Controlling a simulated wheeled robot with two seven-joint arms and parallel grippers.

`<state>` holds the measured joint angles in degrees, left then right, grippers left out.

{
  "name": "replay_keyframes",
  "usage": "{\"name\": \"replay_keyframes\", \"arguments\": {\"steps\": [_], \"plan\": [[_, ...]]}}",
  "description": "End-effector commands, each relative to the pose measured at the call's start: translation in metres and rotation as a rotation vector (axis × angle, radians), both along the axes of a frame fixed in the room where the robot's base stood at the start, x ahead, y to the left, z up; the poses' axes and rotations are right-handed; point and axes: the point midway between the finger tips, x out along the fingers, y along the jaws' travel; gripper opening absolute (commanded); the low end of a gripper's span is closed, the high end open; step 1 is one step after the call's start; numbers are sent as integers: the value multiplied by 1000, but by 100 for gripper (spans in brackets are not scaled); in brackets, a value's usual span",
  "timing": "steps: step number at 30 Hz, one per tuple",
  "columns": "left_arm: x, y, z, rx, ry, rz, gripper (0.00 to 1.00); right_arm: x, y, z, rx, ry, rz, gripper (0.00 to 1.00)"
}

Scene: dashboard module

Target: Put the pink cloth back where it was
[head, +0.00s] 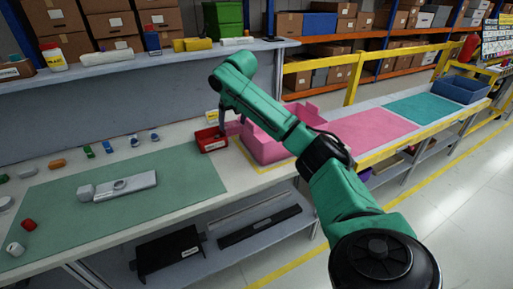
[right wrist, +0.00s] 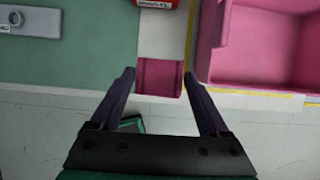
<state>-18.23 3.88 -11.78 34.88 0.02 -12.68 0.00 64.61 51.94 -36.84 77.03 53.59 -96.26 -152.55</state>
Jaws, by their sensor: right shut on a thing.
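The pink cloth (right wrist: 160,78) shows as a small dark pink patch between the fingertips of my right gripper (right wrist: 159,72) in the right wrist view. The right gripper is shut on it, with the fingers at its left and right edges. In the head view the cloth (head: 233,128) is a small pink patch between the red bin (head: 210,141) and the pink crate (head: 262,149), beside my gripper (head: 222,130). I cannot tell whether the cloth touches the bench. My left gripper is not in view.
The red bin stands just left of the cloth, the open pink crate just right. A green mat (head: 130,205) carries a grey module (head: 126,187). A pink mat (head: 365,130), teal mat (head: 422,108) and blue crate (head: 461,89) lie farther right. A shelf (head: 190,60) runs behind.

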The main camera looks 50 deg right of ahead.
Motion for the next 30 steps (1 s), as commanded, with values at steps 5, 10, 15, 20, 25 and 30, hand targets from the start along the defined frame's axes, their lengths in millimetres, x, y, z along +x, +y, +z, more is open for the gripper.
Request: {"name": "replay_keyframes", "arguments": {"steps": [5, 10, 15, 20, 25, 30], "plan": [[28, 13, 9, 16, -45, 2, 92, -2, 0, -51, -2, 12, 0, 34], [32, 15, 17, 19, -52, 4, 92, -2, 0, -107, -1, 10, -1, 34], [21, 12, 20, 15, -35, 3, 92, 0, 1, -146, 0, 4, -2, 34], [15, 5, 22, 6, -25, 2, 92, 0, 1, -175, 0, 5, -2, 34], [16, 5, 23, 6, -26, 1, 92, 1, 1, -194, -1, 2, -1, 34], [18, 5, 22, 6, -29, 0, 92, 1, 1, -194, -1, 2, -1, 34]]}}
